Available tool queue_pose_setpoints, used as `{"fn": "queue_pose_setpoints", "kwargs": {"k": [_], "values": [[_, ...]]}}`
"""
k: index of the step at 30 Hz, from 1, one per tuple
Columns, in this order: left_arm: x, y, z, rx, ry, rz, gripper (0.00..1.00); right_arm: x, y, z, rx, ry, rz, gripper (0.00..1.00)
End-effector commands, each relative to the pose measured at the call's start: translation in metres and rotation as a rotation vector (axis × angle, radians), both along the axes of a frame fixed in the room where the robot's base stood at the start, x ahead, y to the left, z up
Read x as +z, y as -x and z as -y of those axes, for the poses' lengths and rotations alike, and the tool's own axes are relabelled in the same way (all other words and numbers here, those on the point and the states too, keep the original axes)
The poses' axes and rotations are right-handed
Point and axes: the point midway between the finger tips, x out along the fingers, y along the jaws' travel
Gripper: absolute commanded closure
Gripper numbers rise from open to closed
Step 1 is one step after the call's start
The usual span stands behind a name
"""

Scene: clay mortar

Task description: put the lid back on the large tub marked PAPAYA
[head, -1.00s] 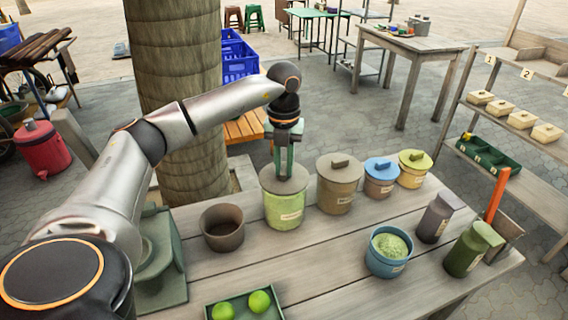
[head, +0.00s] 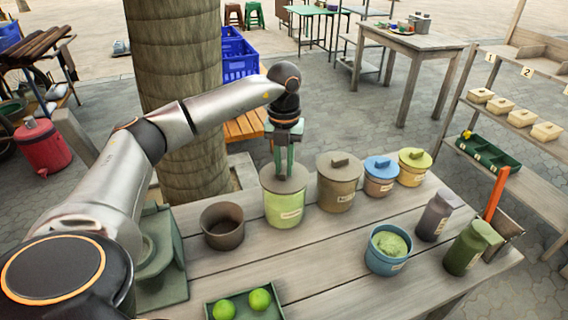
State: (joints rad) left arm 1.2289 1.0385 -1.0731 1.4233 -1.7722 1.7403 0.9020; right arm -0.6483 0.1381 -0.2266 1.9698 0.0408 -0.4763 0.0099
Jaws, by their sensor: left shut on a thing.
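A large light-green tub (head: 284,209) stands on the plank table, left of the other lidded tubs. Its label is too small to read, so I cannot confirm PAPAYA. A grey-brown round lid (head: 298,184) lies level at its mouth; whether it is fully seated I cannot tell. My left gripper (head: 284,174) points straight down over the lid's middle and is shut on the lid, its fingertips hiding the handle. My right gripper is not in view.
Close on the right stand a brown tub (head: 338,190), a blue-lidded tub (head: 380,184) and a yellow-lidded tub (head: 412,172). A brown empty pot (head: 222,230) stands to the left. An open blue tub (head: 387,262) and a tray of limes (head: 240,293) are nearer.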

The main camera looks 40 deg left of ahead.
Motion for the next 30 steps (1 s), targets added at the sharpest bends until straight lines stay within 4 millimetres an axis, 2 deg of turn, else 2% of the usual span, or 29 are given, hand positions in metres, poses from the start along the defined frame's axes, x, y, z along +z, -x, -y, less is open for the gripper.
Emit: {"fn": "queue_pose_setpoints", "kwargs": {"k": [28, 29, 30], "values": [[-0.0007, 0.0000, 0.0002, 0.000, 0.000, 0.000, 1.00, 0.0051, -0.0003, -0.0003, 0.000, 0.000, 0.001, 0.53], [-0.0007, 0.0000, 0.0002, 0.000, 0.000, 0.000, 0.78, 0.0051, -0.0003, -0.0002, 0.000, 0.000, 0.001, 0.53], [-0.0007, 0.0000, 0.0002, 0.000, 0.000, 0.000, 0.74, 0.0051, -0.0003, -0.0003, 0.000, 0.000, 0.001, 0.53]]}}
